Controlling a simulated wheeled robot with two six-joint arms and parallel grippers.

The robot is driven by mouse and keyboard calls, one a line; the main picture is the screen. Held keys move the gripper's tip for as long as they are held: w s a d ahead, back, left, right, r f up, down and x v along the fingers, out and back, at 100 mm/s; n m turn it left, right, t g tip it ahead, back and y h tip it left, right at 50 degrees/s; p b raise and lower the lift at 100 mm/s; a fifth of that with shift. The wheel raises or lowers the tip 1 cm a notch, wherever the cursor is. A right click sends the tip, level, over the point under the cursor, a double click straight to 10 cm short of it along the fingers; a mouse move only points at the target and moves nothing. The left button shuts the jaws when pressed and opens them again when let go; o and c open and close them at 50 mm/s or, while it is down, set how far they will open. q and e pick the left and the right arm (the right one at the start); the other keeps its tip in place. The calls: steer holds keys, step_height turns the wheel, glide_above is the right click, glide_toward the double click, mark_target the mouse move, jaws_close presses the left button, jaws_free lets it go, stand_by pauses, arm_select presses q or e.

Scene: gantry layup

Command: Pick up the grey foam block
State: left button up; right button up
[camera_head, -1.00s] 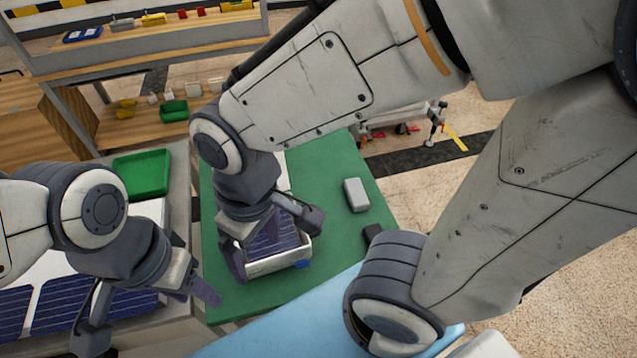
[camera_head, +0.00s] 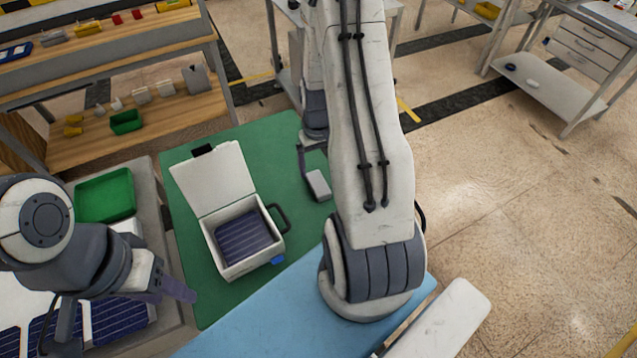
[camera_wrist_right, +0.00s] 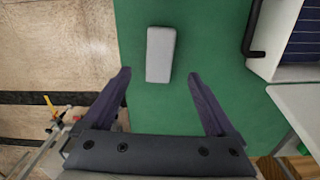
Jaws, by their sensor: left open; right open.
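The grey foam block (camera_head: 319,184) lies on the green mat (camera_head: 262,151), to the right of the white open box. In the right wrist view the foam block (camera_wrist_right: 160,54) lies flat beyond the fingertips, roughly between their lines and apart from them. My right gripper (camera_wrist_right: 158,75) is open and empty above the mat. In the head view my right arm covers most of that gripper, with one finger showing beside the block. My left gripper (camera_head: 128,318) is open and empty at the left, over the grey table with blue solar panels.
The white box (camera_head: 212,232) has its lid up, a black handle and a blue solar panel inside. A green tray (camera_head: 105,196) is at the left. A light blue surface (camera_head: 285,325) is in front. Shelves with small parts stand at the back left.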

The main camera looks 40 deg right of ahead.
mark_target(318, 183)
steer(key=shift+f, duration=0.85)
steer(key=shift+s+f+p, duration=0.1)
steer(key=shift+f+p, duration=0.25)
steer(key=shift+f, duration=0.25)
step_height(318, 183, down, 4)
steer(key=shift+f+p, duration=0.1)
steer(key=shift+p, duration=0.4)
steer(key=c, duration=1.4)
